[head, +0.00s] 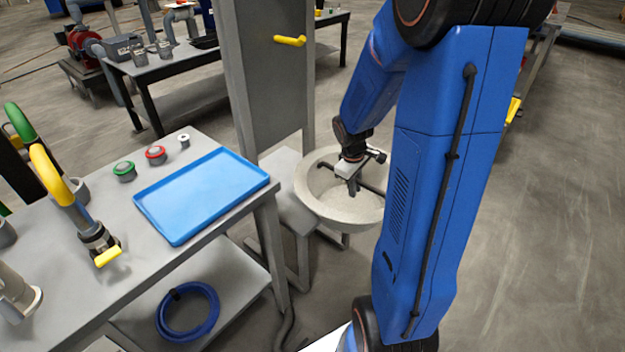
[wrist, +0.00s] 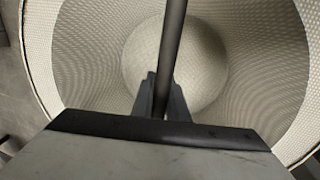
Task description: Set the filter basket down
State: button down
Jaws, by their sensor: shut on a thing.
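The filter basket (head: 340,208) is a pale round mesh bowl with a wide rim and a dark bar handle (head: 371,189) across it. In the head view it is right of the table, beside a grey stand. My gripper (head: 353,186) reaches down into its opening and is shut on the bar. In the wrist view the fingers (wrist: 162,100) close around the bar, with the mesh wall and round bottom of the basket (wrist: 85,75) below. My arm hides the basket's right side. I cannot tell whether its underside touches anything.
An empty blue tray (head: 200,194) lies on the grey table (head: 100,270), next to green (head: 124,171) and red (head: 156,155) buttons. A grey stand (head: 288,205) and tall cabinet (head: 265,80) with a yellow handle (head: 290,40) are close to the basket. Floor at right is clear.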

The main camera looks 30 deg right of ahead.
aim_at(321, 168)
jog(key=w+a, duration=0.1)
jog(key=w, duration=0.3)
jog(key=w+a, duration=0.2)
jog(key=w, duration=0.2)
jog(key=w+a, duration=0.2)
jog(key=w, duration=0.2)
jog(key=shift+w, duration=0.35)
jog(key=shift+w+f, duration=0.15)
jog(key=shift+f, duration=1.55)
jog(key=shift+f, duration=0.15)
jog(key=c, duration=2.1)
grip_release()
jog(key=o, duration=0.4)
jog(key=shift+c, duration=0.2)
